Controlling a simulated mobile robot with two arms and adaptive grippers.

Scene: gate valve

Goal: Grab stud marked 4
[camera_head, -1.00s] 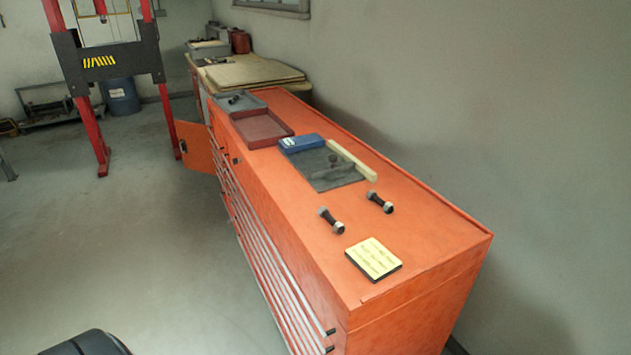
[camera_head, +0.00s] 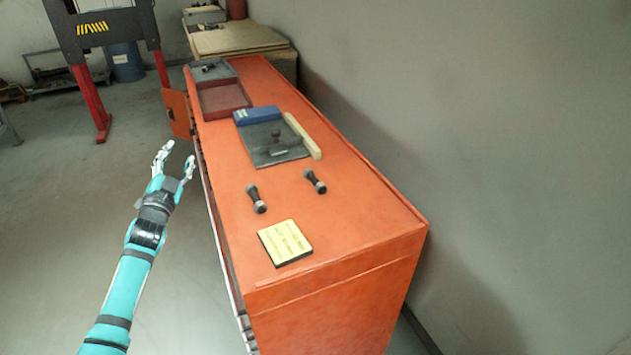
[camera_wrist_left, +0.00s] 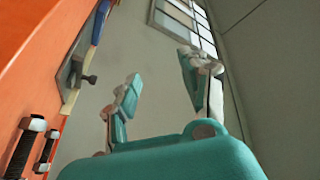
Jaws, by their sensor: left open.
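Two dark studs with grey nuts on their ends lie on the orange cabinet top (camera_head: 345,225). The left stud (camera_head: 256,199) and the right stud (camera_head: 315,182) lie apart, between the yellow note block and the dark mat. No number is readable on either. They also show at the left edge of the left wrist view, the nearer stud (camera_wrist_left: 20,150) and the farther one (camera_wrist_left: 46,150). My left gripper (camera_head: 174,160) is open and empty, left of the cabinet's long side and apart from the studs. My right gripper is out of view.
A yellow note block (camera_head: 285,243) lies near the cabinet's front end. Behind the studs are a dark mat (camera_head: 262,155) with a dark knobbed object, a pale wooden bar (camera_head: 303,136) and a blue box (camera_head: 257,115). Red (camera_head: 222,97) and grey trays stand farther back. A wall flanks the right.

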